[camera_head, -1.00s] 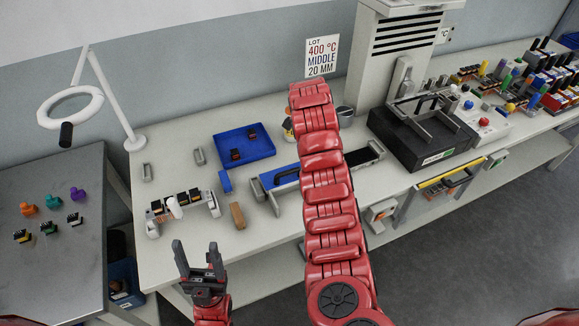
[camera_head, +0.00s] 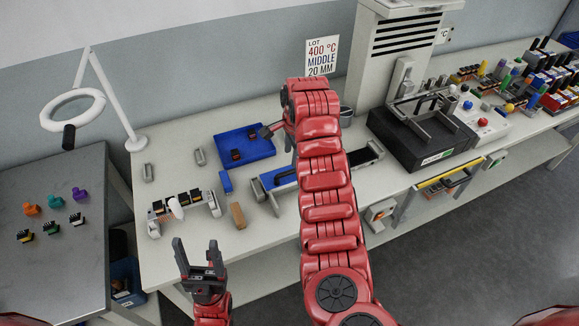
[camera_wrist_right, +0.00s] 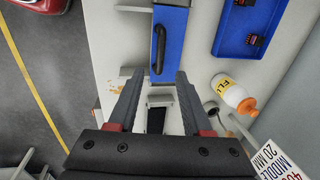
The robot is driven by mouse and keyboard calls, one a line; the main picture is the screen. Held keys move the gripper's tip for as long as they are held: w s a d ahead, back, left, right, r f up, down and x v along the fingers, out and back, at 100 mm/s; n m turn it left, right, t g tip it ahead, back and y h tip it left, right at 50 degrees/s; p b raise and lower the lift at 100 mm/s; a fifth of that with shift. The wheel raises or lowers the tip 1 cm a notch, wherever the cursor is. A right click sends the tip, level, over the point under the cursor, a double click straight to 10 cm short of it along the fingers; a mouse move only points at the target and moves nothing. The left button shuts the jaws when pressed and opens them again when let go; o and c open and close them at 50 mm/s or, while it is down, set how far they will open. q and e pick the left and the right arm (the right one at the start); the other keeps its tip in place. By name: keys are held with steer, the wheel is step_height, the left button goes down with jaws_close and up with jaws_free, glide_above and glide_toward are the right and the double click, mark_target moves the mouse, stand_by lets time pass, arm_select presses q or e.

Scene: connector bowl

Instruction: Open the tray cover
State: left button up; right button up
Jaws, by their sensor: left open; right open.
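The tray cover (camera_head: 284,179), a blue plate with a black bar handle, lies in a grey fixture on the table in the head view, partly hidden by my right arm. In the right wrist view the blue cover (camera_wrist_right: 176,25) and its black handle (camera_wrist_right: 156,50) show upright in the picture, just beyond the fingertips. My right gripper (camera_wrist_right: 157,78) is open and empty, with its fingers above a grey block and dark slot at the fixture's end. My left gripper (camera_head: 196,250) is open and empty in front of the table's edge.
A blue open tray (camera_head: 262,149) with two small connectors stands behind the cover. A white bottle (camera_wrist_right: 231,89) lies near the right gripper's right side. A connector holder (camera_head: 184,204) and a brown block (camera_head: 237,216) are to the left. A black machine (camera_head: 420,140) stands right.

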mark_target(289, 171)
steer(key=f, duration=0.2)
steer(key=w+f+p, duration=0.1)
steer(key=f, duration=0.2)
steer(key=f+p, duration=0.1)
steer(key=f, duration=0.2)
steer(key=shift+w+a, duration=0.2)
steer(key=shift+a, duration=0.05)
steer(key=shift+w+a+f, duration=0.1)
steer(key=shift+f, duration=0.2)
jaws_close()
stand_by(0.8)
